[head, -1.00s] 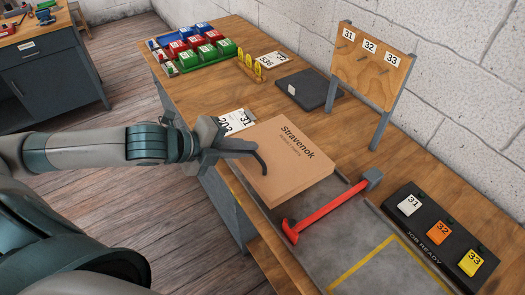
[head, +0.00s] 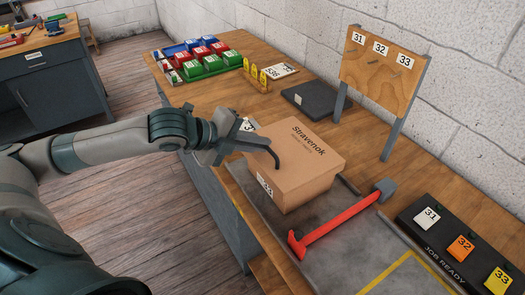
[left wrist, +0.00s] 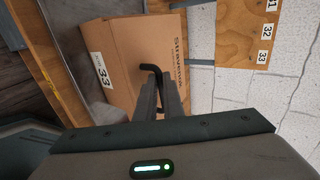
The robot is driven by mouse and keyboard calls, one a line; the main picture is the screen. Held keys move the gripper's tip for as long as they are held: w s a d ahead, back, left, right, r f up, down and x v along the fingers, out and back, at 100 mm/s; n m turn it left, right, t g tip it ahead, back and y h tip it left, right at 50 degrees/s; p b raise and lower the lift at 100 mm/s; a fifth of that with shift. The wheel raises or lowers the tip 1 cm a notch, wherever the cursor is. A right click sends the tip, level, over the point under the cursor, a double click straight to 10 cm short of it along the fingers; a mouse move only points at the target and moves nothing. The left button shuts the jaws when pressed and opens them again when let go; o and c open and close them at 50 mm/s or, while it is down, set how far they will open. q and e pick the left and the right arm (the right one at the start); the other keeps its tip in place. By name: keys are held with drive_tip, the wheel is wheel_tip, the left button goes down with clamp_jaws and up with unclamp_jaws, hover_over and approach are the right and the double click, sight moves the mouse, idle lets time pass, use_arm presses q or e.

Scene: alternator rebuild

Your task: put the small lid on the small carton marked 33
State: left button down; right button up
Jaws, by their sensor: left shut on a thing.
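The small lid (head: 309,155) is a flat brown cardboard top printed "Stravenok". It covers the top of the small carton (head: 295,196), whose label 33 (head: 266,185) shows on its near left side. My left gripper (head: 252,141) is at the lid's left side, shut on a bent black rod that reaches down to the lid's top. In the left wrist view the rod (left wrist: 151,69) sits between the fingers, in front of the lid, and the carton's 33 label (left wrist: 103,70) faces left. I cannot tell whether the lid is fully seated. My right gripper is not in view.
A black job tray (head: 445,250) with tags 31, 32 and 33 is at right. A peg board (head: 380,85), dark slab (head: 312,97) and coloured bins (head: 200,58) stand behind.

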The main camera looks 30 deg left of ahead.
sight(289, 148)
use_arm(q)
drive_tip(key=w, duration=0.1)
drive_tip(key=w+f, duration=0.2)
drive_tip(key=shift+w+a+f+p, duration=0.1)
drive_tip(key=shift+w+a+p, duration=0.2)
drive_tip(key=shift+p, duration=0.1)
drive_tip(key=shift+f+p, duration=0.75)
drive_tip(key=shift+f, duration=1.25)
drive_tip(key=shift+f, duration=0.15)
drive_tip(key=c, duration=1.9)
unclamp_jaws()
drive_tip(key=shift+o, duration=0.2)
